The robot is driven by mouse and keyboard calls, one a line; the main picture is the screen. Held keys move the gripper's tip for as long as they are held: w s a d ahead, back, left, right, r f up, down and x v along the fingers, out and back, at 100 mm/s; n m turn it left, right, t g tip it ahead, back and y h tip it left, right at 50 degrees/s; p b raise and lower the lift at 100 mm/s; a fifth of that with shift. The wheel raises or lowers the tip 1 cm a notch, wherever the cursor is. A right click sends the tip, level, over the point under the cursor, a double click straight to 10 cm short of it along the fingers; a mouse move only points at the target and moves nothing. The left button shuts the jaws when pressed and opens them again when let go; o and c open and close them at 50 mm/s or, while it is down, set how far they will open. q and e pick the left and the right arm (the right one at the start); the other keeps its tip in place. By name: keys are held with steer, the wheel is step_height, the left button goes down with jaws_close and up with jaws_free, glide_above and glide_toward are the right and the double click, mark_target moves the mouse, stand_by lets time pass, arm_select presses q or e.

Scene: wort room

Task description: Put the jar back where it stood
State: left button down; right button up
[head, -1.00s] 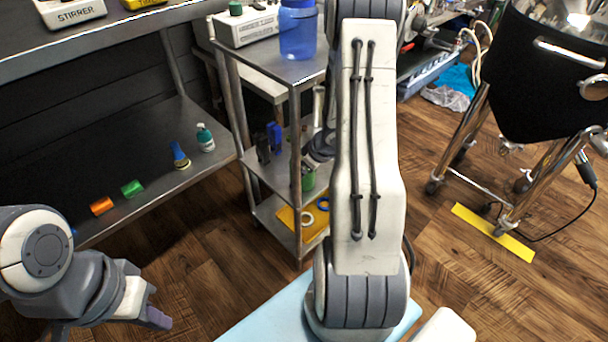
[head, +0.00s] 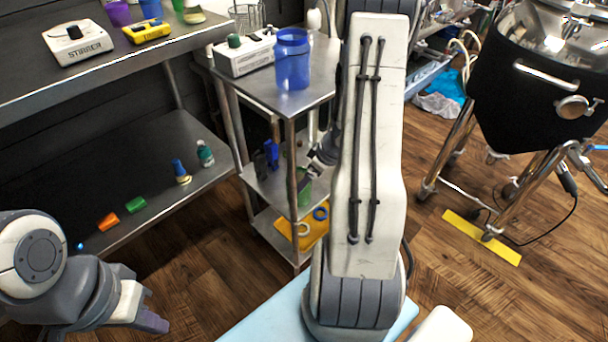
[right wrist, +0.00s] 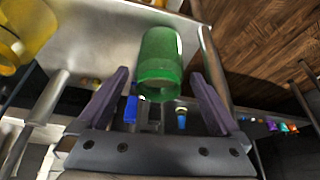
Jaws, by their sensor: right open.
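A green jar (head: 304,190) stands on the middle shelf of the steel cart, partly hidden behind a cart post and my right arm. In the right wrist view the green jar (right wrist: 160,58) shows large, between and just beyond the two purple fingers. A blue jar (head: 292,62) stands on the cart's top. My left gripper (head: 150,318) is low at the left, away from the cart; its finger gap does not show clearly.
The cart's posts and top (head: 290,98) stand close around my right arm. Blue and dark items (head: 270,155) share the middle shelf; a yellow tray (head: 285,226) lies below. A steel bench (head: 120,185) is at left, a black kettle (head: 530,95) at right.

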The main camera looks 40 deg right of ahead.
arm_select(q)
step_height(320, 180, up, 2)
steer(key=shift+r+p, duration=0.2)
steer(key=shift+p, duration=0.55)
arm_select(e)
steer(key=v, duration=0.3)
